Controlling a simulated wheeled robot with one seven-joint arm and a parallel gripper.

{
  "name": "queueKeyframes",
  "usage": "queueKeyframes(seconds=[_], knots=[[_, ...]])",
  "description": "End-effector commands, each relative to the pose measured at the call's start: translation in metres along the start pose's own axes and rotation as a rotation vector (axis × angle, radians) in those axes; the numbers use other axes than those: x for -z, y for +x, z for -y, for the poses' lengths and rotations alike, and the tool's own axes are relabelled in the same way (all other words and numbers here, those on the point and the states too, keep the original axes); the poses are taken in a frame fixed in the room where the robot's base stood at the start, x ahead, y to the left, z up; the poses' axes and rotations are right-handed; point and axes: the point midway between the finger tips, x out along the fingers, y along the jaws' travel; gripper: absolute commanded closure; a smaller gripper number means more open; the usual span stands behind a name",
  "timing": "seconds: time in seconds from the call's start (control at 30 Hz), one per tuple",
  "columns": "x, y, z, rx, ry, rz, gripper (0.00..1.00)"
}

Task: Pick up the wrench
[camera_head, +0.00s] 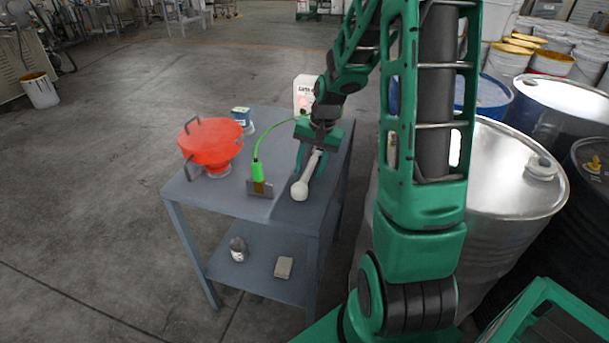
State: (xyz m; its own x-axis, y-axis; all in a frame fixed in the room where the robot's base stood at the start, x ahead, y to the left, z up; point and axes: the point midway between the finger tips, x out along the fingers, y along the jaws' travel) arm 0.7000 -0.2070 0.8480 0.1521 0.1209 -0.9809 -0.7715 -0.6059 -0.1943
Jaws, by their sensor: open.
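A pale tool with a long handle and a rounded end (300,190) lies on the grey table near its front right. It may be the wrench, but its shape is too small to be sure. My gripper (305,172) is above the table and points down toward the viewer, open. Its green fingers are on either side of the pale handle. I cannot tell whether they touch it. The far end of the tool is hidden under my gripper.
Small items lie on the lower shelf. Metal drums (505,185) crowd the right.

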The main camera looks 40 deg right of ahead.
Motion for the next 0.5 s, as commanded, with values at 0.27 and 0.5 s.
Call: queueKeyframes(seconds=[0.27, 0.5], knots=[[0.0002, -0.0004, 0.0000, 0.000, 0.000, 0.000, 0.92], [0.0005, -0.0008, 0.0002, 0.001, 0.000, -0.001, 1.00]])
